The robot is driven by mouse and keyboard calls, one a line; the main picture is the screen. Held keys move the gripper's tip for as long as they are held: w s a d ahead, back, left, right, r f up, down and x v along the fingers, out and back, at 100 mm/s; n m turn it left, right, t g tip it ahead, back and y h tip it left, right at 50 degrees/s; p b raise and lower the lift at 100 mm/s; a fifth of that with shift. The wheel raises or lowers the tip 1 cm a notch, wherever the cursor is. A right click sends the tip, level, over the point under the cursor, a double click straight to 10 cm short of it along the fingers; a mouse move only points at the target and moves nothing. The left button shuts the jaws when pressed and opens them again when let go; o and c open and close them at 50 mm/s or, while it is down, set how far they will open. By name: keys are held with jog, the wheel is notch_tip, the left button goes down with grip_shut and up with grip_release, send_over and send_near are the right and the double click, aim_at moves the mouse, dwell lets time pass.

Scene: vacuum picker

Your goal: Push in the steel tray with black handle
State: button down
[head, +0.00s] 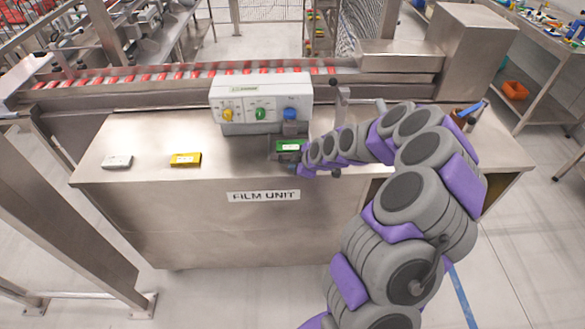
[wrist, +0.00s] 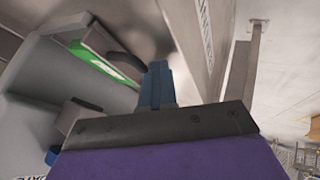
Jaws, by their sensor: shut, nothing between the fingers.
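In the wrist view, the blue fingers of my gripper (wrist: 157,80) are shut together and empty. I cannot tell whether the fingers touch the handle. In the head view, the end of my arm is at a small green-topped unit (head: 290,147) near the counter's front edge. My arm hides its right side, and the fingertips are not clear there.
The steel counter (head: 150,220) carries a FILM UNIT label (head: 263,196). A control box (head: 261,103) with yellow, green and blue knobs stands behind the green-topped unit. A yellow item (head: 185,159) and a pale item (head: 117,161) lie to the left. Floor in front is clear.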

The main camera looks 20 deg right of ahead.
jog(key=shift+w+d+r, duration=0.15)
jog(key=shift+w+r, duration=0.1)
jog(key=shift+r, duration=0.05)
jog(key=shift+s+r, duration=0.1)
jog(key=shift+r, duration=0.2)
jog(key=p+v, duration=0.3)
jog(key=v, duration=1.3)
jog(key=shift+s, duration=0.45)
jog(key=s+a+r+m+g+h, duration=0.1)
jog(key=s+a+r+m+g, duration=0.1)
jog(key=s, duration=0.9)
jog(key=s+a+r+m+g+h, duration=0.1)
jog(key=s+a+m+g, duration=0.3)
jog(key=s, duration=0.7)
jog(key=s+a+r+m+g+h, duration=0.1)
jog(key=s+a+r+m+g, duration=0.2)
jog(key=s+a+m, duration=0.4)
jog(key=s+r, duration=0.1)
jog(key=s, duration=0.3)
